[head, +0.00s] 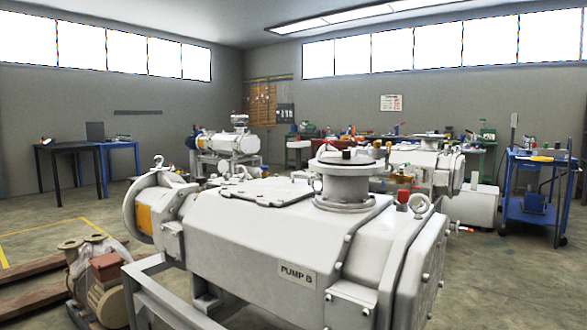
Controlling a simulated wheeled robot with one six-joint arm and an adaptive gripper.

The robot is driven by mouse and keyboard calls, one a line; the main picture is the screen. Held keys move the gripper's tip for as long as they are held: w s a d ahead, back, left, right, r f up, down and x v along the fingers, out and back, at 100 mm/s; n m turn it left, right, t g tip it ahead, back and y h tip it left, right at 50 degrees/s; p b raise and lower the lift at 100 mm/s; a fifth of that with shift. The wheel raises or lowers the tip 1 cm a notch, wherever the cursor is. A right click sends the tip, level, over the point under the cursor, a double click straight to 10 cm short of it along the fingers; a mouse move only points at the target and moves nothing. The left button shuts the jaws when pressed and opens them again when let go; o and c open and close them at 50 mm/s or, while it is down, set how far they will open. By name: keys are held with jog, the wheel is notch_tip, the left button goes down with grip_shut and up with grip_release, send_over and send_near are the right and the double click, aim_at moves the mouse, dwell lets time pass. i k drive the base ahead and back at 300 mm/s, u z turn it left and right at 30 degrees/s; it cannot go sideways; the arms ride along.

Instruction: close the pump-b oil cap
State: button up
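Pump B (245,228) is a large pale grey machine in the middle foreground of the head view, with a "PUMP B" plate (297,275) on its near side. A round flanged port (345,188) stands on its top, with a small dark piece (347,154) on it. A small red part (404,196) sits on the top right end, beside a lifting eye (419,203). I cannot tell which part is the oil cap, or whether it is open. My gripper is not in view.
A motor with pale flanges (104,283) lies by wooden beams (35,297) at lower left. A blue cart (530,212) stands at right. Another pump (228,143) and benches stand behind. Floor at far left and lower right is clear.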

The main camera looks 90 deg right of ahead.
aim_at(223, 166)
jog(key=z, duration=1.35)
jog(key=i, duration=3.3)
jog(key=z, duration=1.2)
jog(key=k, duration=0.85)
jog(key=u, duration=0.05)
